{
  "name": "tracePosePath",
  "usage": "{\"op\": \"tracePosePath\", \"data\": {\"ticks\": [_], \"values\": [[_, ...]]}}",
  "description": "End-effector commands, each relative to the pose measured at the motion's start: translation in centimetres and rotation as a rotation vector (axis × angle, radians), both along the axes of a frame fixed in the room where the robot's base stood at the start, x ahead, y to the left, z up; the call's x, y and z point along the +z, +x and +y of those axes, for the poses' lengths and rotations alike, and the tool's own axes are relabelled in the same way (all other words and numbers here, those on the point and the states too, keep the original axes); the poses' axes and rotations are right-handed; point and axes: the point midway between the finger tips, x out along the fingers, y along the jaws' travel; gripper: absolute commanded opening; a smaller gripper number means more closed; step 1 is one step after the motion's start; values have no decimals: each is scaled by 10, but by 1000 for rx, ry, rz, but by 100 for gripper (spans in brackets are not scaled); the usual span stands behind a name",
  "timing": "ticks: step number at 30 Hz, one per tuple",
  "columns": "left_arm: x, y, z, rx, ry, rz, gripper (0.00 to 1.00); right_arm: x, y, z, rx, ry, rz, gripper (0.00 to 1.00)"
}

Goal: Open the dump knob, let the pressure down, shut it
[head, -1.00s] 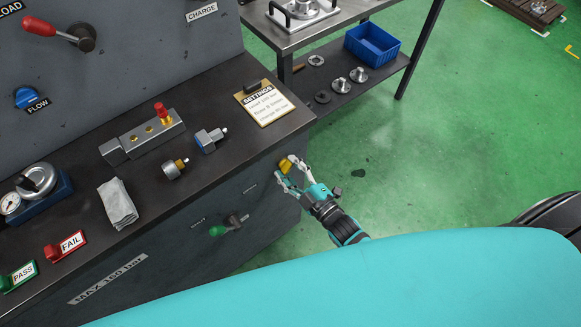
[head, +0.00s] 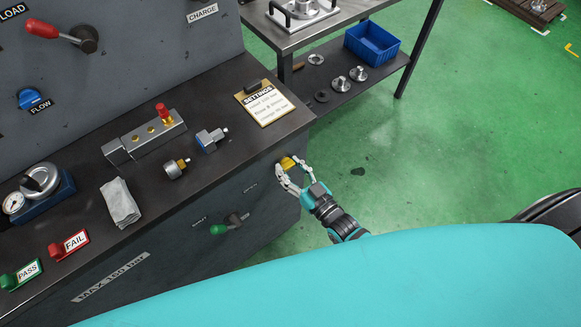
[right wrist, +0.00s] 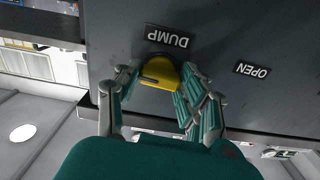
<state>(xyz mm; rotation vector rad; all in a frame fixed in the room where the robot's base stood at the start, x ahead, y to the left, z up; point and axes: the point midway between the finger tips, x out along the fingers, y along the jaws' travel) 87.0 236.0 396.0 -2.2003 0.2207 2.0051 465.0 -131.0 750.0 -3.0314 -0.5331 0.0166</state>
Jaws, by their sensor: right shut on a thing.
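The yellow dump knob (head: 287,163) is on the front panel of the bench, near its right end. In the right wrist view the knob (right wrist: 160,74) sits beside the DUMP label (right wrist: 169,38), with the OPEN label (right wrist: 252,70) off to its right. My right gripper (head: 290,170) is at the knob, its fingers on either side and shut on it. The gripper (right wrist: 158,92) partly covers the knob's sides in the wrist view. A pressure gauge (head: 14,203) stands on the bench at the far left; its reading is too small to tell. My left gripper is not in view.
A green-handled lever (head: 218,229) sticks out of the panel left of the knob. The bench top (head: 225,165) holds a valve block (head: 146,138), fittings, a cloth (head: 120,203) and a settings clipboard (head: 264,103).

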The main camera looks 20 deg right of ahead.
Motion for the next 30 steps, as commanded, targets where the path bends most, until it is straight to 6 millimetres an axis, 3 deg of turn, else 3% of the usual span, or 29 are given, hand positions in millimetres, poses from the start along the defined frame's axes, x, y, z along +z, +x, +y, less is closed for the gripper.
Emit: {"op": "tracePosePath", "data": {"ticks": [13,30], "values": [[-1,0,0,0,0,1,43,-2,-1,0,0,227,86,8],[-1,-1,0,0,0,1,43,-2,-1,0,0,267,101,8]]}}
